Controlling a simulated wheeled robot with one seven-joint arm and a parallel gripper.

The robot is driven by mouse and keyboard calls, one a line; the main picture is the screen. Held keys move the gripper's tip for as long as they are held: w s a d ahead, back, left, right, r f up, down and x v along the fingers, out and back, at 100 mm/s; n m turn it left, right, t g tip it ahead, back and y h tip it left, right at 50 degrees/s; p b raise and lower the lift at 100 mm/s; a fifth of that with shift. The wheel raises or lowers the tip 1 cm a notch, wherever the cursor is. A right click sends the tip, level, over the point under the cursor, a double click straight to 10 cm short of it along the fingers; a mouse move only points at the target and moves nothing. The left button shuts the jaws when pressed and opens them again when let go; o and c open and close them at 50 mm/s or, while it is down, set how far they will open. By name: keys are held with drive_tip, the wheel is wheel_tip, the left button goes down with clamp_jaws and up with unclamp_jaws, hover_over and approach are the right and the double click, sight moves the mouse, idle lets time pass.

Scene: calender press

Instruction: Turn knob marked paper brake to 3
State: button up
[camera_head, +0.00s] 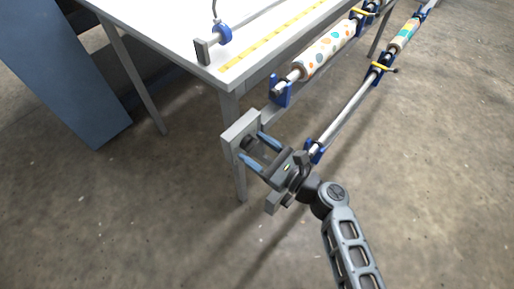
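A grey plate (236,129) is fixed at the near corner of the table by its leg. A small dark knob-like part (248,143) shows on its face, partly hidden. I cannot read any mark or number on it. My gripper (251,144) is in front of the plate, with its two blue fingers spread apart, one on each side of the dark part. The fingertips are close to the plate. I cannot tell whether they touch the dark part.
A white-topped table (175,30) stands behind, with a yellow measuring strip (268,41). Rolls of patterned paper (327,48) on blue brackets run along its right side. A blue panel (60,70) stands at the left. The concrete floor in front is clear.

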drive_tip(key=shift+b+v, duration=0.35)
drive_tip(key=shift+v, duration=3.55)
drive_tip(key=shift+s, duration=0.1)
drive_tip(key=s+d+f+n+h, duration=0.3)
drive_tip(key=s+d+n+h, duration=0.2)
drive_tip(key=s, duration=0.5)
drive_tip(key=s+d+f+n+h, duration=0.2)
drive_tip(key=s+d+n+h, duration=0.25)
drive_tip(key=s, duration=0.65)
drive_tip(key=s+d+r+n+t+h, duration=0.1)
drive_tip(key=s+d+r+n, duration=0.1)
drive_tip(key=r, duration=0.5)
drive_tip(key=s+d+r+n+t+h, duration=0.1)
drive_tip(key=s+d+r+n+h, duration=0.1)
drive_tip(key=s+r+n, duration=0.3)
drive_tip(key=s+d+r+n+t+h, duration=0.1)
drive_tip(key=s+d+r+n+t, duration=0.1)
drive_tip(key=r+n, duration=0.5)
drive_tip(key=shift+s+d+r+h, duration=0.25)
drive_tip(key=shift+s+r, duration=0.15)
drive_tip(key=shift+s, duration=0.2)
drive_tip(key=shift+s+d+r+h, duration=0.1)
drive_tip(key=shift+s+d+r, duration=0.15)
drive_tip(key=shift+s+r, duration=0.25)
